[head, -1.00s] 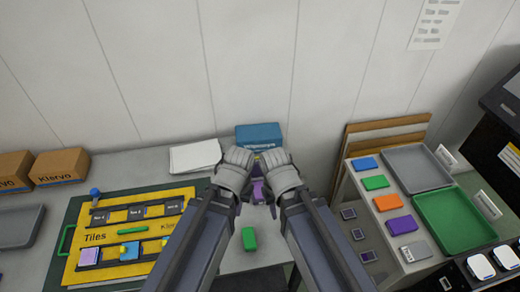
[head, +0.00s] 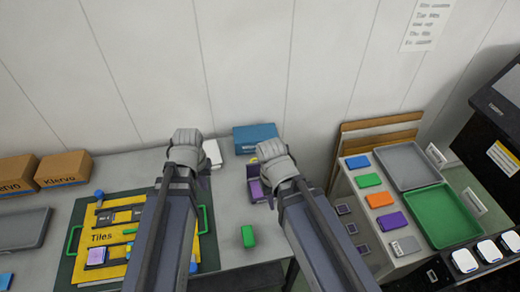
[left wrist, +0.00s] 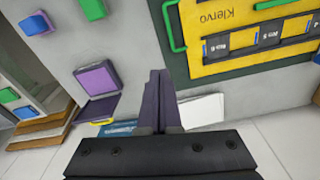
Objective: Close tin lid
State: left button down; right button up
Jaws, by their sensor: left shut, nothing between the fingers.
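The tin (head: 254,190) stands on the table in front of the wall, with a lighter purple pad inside. Its dark lid (head: 253,170) stands open on the wall side. In the left wrist view the tin (left wrist: 97,79) and its raised lid (left wrist: 98,108) show left of my fingers, apart from them. My left gripper (head: 198,166) is shut and empty, left of the tin; its fingers (left wrist: 160,74) are together in the wrist view. My right gripper (head: 264,166) is beside the tin on its right and partly covers it; its fingers are hidden.
A blue box (head: 258,137) stands behind the tin and white paper (head: 213,153) lies left of it. A green block (head: 248,236) is in front. A yellow tile board (head: 107,253) lies on the left; a cabinet with a green tray (head: 443,216) stands right.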

pick_arm(q)
jog(key=w+d+n+t, duration=0.1)
jog(key=w+d, duration=1.7)
jog(key=w, duration=0.5)
jog(key=shift+r+n+t, duration=0.15)
jog(key=shift+n+t, duration=0.25)
jog(key=shift+d, duration=0.1)
jog(key=b+x, duration=1.1)
jog(key=s, duration=0.2)
jog(key=s+r+p, duration=0.1)
jog(key=s, duration=0.1)
jog(key=shift+s+d+r+p, duration=0.15)
jog(key=shift+r+p, duration=0.05)
jog(key=shift+p, duration=0.1)
jog(key=shift+s, duration=0.1)
